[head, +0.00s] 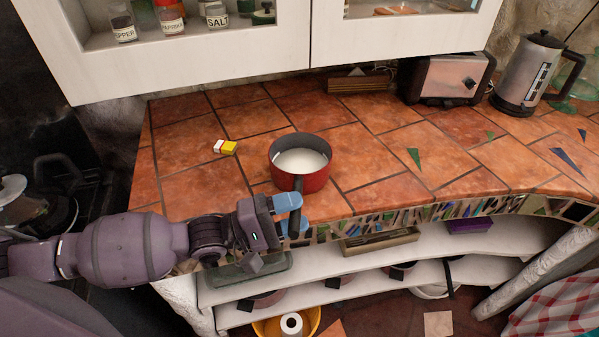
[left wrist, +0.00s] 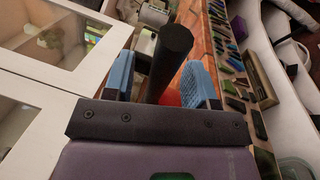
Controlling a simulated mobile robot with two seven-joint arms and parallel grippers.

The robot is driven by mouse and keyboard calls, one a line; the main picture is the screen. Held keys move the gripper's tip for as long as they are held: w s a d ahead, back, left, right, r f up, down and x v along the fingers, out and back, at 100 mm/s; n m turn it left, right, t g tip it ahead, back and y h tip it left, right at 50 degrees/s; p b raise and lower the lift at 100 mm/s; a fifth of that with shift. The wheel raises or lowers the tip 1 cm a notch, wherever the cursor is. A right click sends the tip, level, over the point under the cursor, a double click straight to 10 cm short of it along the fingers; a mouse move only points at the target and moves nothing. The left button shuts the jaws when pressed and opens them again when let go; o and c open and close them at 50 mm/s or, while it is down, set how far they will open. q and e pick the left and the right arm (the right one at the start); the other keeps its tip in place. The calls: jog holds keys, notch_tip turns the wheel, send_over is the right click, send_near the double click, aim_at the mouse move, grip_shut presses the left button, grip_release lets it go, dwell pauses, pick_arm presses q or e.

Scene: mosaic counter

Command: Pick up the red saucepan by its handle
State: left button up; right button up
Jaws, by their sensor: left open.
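The red saucepan (head: 316,182) stands upright on the tiled counter near its front edge, with white contents inside. Its black handle (head: 296,197) points toward the front edge. My left gripper (head: 297,213) is open at the handle, its blue fingers partly covering it in the head view. In the left wrist view the handle (left wrist: 172,52) lies between the two spread blue fingers of the left gripper (left wrist: 162,78). I see gaps beside the handle there, and a small red patch of the pan (left wrist: 170,98) behind it. My right gripper is not in view.
A small yellow and white block (head: 229,147) lies left of the pan. A toaster (head: 447,78) and a kettle (head: 528,75) stand at the back right. A white cabinet (head: 200,75) hangs above. Shelves (head: 400,258) sit below the mosaic edge. Counter right of the pan is mostly clear.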

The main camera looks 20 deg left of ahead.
pick_arm(q)
jog(key=shift+x, duration=1.1)
jog(key=shift+c, duration=0.3)
grip_shut()
jog(key=shift+r, duration=0.15)
dwell(0.4)
